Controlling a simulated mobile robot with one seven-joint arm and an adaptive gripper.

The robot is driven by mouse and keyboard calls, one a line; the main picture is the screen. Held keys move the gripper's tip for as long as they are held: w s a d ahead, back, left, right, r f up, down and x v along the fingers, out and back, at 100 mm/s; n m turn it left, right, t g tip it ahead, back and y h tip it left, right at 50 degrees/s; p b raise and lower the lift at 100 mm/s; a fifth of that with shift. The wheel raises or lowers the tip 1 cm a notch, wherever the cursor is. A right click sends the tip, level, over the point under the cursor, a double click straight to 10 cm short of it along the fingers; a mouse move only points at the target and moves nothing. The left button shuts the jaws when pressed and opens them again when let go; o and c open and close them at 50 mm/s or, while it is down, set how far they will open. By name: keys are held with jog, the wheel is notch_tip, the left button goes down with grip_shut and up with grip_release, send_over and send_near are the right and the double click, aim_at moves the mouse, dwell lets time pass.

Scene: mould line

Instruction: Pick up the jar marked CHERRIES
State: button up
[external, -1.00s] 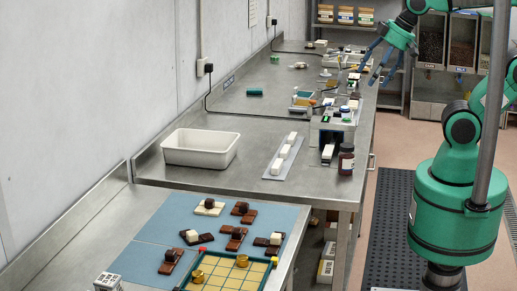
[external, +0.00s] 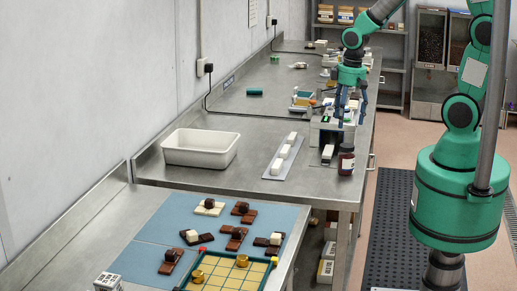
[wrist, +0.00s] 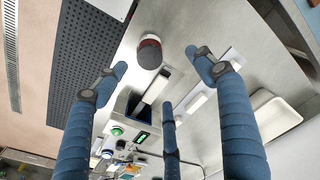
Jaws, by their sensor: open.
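A dark jar (external: 346,162) with a pale label band stands upright near the right edge of the steel bench; its lettering is too small to read.
A boxy machine (external: 322,128) with a white bar sticking out stands close beside the jar. A strip with white blocks (external: 272,171) and a white bin (external: 180,158) lie to the left. Bare bench surrounds the bin.

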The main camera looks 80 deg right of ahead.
send_over(347, 145)
jog(key=shift+m+g, duration=0.3)
jog(key=shift+g, duration=0.1)
notch_tip(347, 145, down, 4)
jog(key=shift+f+p, duration=0.2)
jog(key=shift+p, duration=0.1)
jog(key=shift+f+b, duration=0.6)
jog(key=shift+f, duration=3.65)
jog(key=shift+f+b, duration=0.5)
jog(key=shift+f, duration=2.15)
